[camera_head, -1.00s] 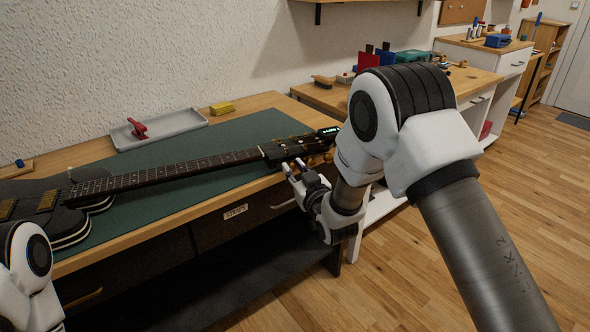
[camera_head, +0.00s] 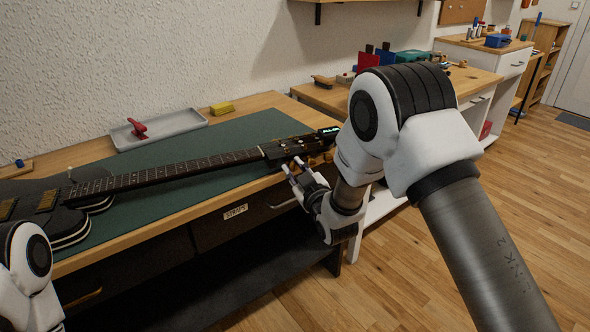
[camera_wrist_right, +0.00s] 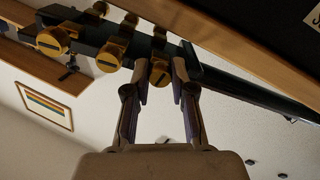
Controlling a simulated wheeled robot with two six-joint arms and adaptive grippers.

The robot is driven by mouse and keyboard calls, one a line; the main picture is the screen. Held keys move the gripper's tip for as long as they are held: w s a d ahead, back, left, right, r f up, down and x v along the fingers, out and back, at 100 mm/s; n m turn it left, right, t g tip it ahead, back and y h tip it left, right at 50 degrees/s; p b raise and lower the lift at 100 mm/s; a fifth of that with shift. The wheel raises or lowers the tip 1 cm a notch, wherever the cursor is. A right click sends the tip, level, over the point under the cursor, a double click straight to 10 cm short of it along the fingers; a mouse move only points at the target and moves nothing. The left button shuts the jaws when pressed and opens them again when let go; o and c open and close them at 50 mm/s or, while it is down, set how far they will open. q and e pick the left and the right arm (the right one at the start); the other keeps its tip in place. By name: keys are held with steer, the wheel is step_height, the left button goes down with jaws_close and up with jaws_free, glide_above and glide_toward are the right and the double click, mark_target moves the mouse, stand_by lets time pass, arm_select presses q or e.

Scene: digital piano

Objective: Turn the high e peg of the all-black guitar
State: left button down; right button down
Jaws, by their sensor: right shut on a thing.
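The all-black guitar (camera_head: 150,178) lies face up on the green mat, its headstock (camera_head: 288,148) pointing right past the mat. Gold pegs line the headstock's near side. My right gripper (camera_head: 290,168) reaches in from the front of the bench. In the right wrist view, my right gripper (camera_wrist_right: 160,75) is shut on the high e peg (camera_wrist_right: 160,73), the near-side peg closest to the neck, with one finger on each side. The other two near-side pegs (camera_wrist_right: 108,58) are free beside it. My left gripper is out of view.
A small lit tuner (camera_head: 330,131) sits at the headstock's end. A grey tray (camera_head: 170,127) with a red tool (camera_head: 137,127) and a yellow block (camera_head: 222,108) are at the back of the bench. A second bench (camera_head: 480,82) stands behind my right arm.

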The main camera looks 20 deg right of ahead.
steer(key=c, duration=1)
jaws_free()
steer(key=shift+o, duration=0.2)
steer(key=s+d, duration=0.1)
steer(key=s, duration=1.1)
steer(key=shift+d, duration=0.15)
